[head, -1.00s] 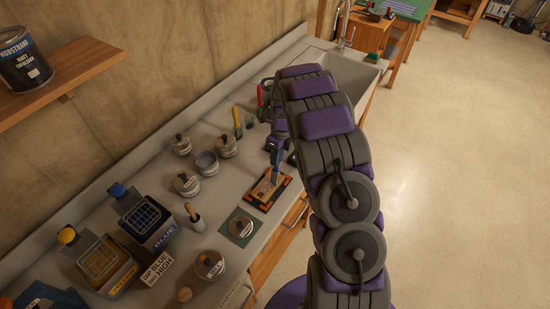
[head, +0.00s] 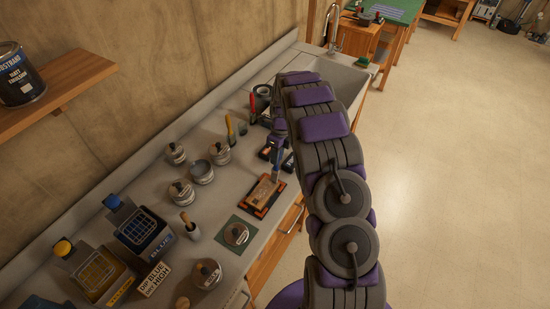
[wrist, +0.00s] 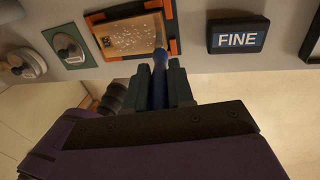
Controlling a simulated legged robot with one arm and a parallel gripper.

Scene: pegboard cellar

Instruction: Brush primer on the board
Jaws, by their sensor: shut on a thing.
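The board (head: 261,192) is a tan panel in a dark frame with orange corners, lying flat on the worktop. In the wrist view the board (wrist: 122,36) carries scattered pale specks over part of its face. My gripper (wrist: 160,78) is shut on a blue-handled brush (wrist: 158,88), which points at the board. The brush tip is at the board's right edge in the wrist view; I cannot tell whether it touches. In the head view my gripper (head: 279,150) is above the board's far end, partly hidden by my arm.
Several round tins (head: 202,172) stand left of the board. A green mat (head: 236,236) with a lid lies in front. Blue (head: 146,234) and yellow (head: 97,270) containers stand near left. A "FINE" block (wrist: 238,36) sits beside the board. A sink (head: 338,80) lies beyond.

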